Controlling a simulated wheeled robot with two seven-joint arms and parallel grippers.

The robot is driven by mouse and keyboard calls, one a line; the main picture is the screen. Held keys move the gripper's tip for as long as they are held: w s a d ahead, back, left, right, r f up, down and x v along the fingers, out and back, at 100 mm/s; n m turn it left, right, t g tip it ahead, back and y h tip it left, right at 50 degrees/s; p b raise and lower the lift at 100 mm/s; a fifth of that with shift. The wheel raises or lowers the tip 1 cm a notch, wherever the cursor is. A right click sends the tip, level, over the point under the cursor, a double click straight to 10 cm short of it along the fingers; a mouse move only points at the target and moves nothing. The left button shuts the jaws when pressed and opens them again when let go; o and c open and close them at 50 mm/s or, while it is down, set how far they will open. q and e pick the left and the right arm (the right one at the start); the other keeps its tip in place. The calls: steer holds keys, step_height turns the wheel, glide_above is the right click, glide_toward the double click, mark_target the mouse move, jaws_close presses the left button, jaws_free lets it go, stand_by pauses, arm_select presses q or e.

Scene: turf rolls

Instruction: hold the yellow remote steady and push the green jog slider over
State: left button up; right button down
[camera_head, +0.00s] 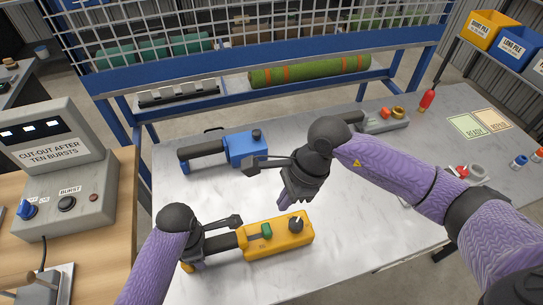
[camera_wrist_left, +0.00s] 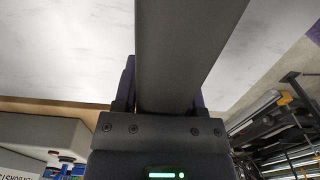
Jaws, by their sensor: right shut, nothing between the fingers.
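The yellow remote (camera_head: 278,243) lies on the pale bench in the head view, with a dark handle (camera_head: 222,242) on its left end. The green jog slider (camera_head: 266,231) sits on top of its body, left of a black knob (camera_head: 296,225). My left gripper (camera_head: 196,260) is shut around the handle; in the left wrist view the dark handle (camera_wrist_left: 185,50) runs between its fingers. My right gripper (camera_head: 284,199) is shut and empty, pointing down above the bench, behind the remote and apart from the slider.
A blue remote (camera_head: 243,148) lies farther back, close to the right gripper. A grey unit (camera_head: 382,122) and a red bottle (camera_head: 427,101) stand at the back right. A control box (camera_head: 65,190) stands on the wooden table at left. The bench right of the yellow remote is clear.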

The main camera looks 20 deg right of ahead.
arm_select(q)
steer(key=o, duration=0.5)
steer(key=shift+c, duration=0.2)
steer(key=shift+r, duration=0.1)
